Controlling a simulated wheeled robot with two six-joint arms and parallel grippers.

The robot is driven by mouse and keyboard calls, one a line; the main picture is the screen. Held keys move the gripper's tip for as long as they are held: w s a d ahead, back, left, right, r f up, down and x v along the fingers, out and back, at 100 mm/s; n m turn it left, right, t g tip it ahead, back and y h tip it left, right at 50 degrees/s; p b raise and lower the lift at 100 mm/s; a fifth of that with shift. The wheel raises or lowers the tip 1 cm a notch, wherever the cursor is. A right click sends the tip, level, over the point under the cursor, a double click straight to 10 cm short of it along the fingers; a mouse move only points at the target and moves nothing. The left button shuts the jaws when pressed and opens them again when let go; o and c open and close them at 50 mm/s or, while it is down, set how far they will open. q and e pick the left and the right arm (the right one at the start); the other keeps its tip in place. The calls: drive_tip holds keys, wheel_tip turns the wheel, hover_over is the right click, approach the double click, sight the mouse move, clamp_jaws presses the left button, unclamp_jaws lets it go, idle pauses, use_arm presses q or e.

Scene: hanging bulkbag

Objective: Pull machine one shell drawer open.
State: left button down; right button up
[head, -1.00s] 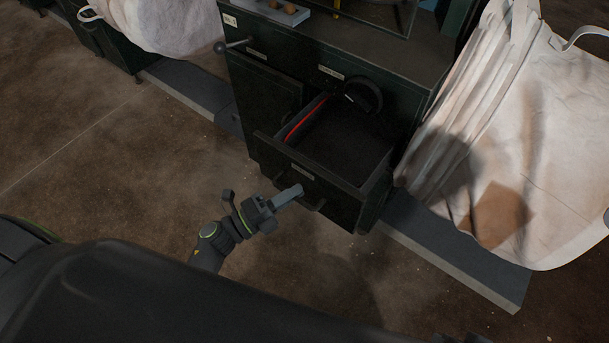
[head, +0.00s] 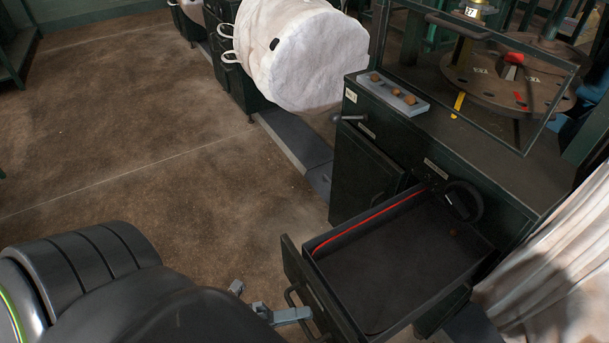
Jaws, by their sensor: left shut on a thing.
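The dark green machine (head: 372,165) stands at the right, and its shell drawer (head: 390,265) is pulled well out. The drawer has a dark, mostly empty inside and a red strip along its far left wall. Its front panel (head: 312,285) carries a bar handle (head: 291,296). My left gripper (head: 303,314) is at this handle, shut on it, low in the head view. The exact contact is small and partly hidden. My right gripper is not in view.
A black handwheel (head: 463,201) sits just above the drawer, and a lever (head: 350,118) juts from the cabinet corner. A white bulk bag (head: 305,55) hangs behind; pale fabric (head: 560,255) hangs at right. The brown floor (head: 130,150) at left is clear.

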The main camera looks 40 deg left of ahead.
use_arm(q)
drive_tip(key=c, duration=1.8)
unclamp_jaws()
drive_tip(key=b+v, duration=0.1)
drive_tip(key=v, duration=1.6)
drive_tip(key=shift+s+a+f, duration=0.15)
drive_tip(key=shift+s, duration=0.05)
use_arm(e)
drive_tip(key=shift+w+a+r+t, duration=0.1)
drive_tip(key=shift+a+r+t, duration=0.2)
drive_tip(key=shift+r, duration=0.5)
